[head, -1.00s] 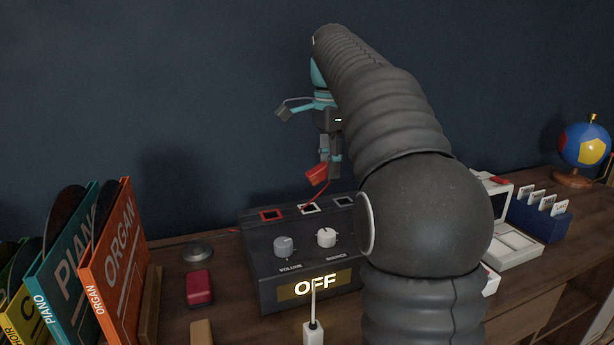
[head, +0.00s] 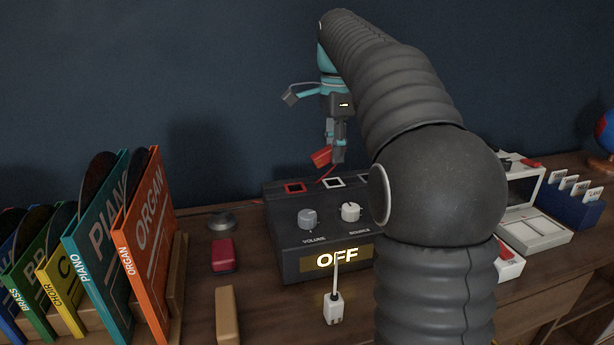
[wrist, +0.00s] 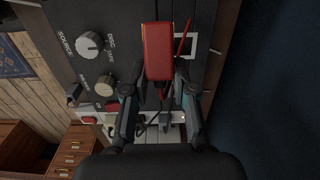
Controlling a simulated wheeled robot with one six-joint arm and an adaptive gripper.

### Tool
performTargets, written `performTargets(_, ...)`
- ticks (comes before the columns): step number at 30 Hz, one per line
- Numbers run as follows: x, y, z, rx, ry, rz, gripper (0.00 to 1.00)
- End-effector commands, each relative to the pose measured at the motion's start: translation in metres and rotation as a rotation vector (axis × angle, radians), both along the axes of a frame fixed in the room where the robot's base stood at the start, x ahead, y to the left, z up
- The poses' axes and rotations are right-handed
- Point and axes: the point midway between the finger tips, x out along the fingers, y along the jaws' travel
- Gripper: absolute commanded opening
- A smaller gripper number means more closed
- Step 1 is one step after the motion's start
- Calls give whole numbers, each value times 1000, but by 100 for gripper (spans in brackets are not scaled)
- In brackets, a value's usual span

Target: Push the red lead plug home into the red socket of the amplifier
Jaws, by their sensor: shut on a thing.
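The dark amplifier (head: 285,262) stands on the shelf top, with a lit "OFF" display on its front. Its red-framed socket (head: 295,188) is at the left of the top rear edge and looks empty. My gripper (head: 335,152) is above the amplifier's rear, shut on the red lead plug (head: 321,157). The plug is tilted and hangs above and to the right of the red socket, apart from it. In the wrist view the plug (wrist: 158,50) lies at my fingertips (wrist: 160,76), over the amplifier's top. The red socket cannot be made out there.
A white-framed socket (head: 332,183) is right beside the red one. Two knobs (head: 308,219) sit in front. Upright record sleeves (head: 145,240) stand left, with a red block (head: 223,256) between. A white case (head: 530,228) and blue card box (head: 572,205) are right.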

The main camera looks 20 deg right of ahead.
Motion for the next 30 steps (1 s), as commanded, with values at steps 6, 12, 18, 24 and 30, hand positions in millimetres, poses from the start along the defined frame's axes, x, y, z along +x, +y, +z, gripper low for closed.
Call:
performTargets(6, 23, 34, -25, 0, 1, 3, 0)
performTargets(12, 31, 47, -34, 0, 0, 1, 0)
performTargets(18, 31, 48, -56, 0, 2, 0, 0)
performTargets(24, 32, 47, -70, 0, -1, 0, 0)
performTargets(30, 32, 47, -70, 0, -1, 0, 0)
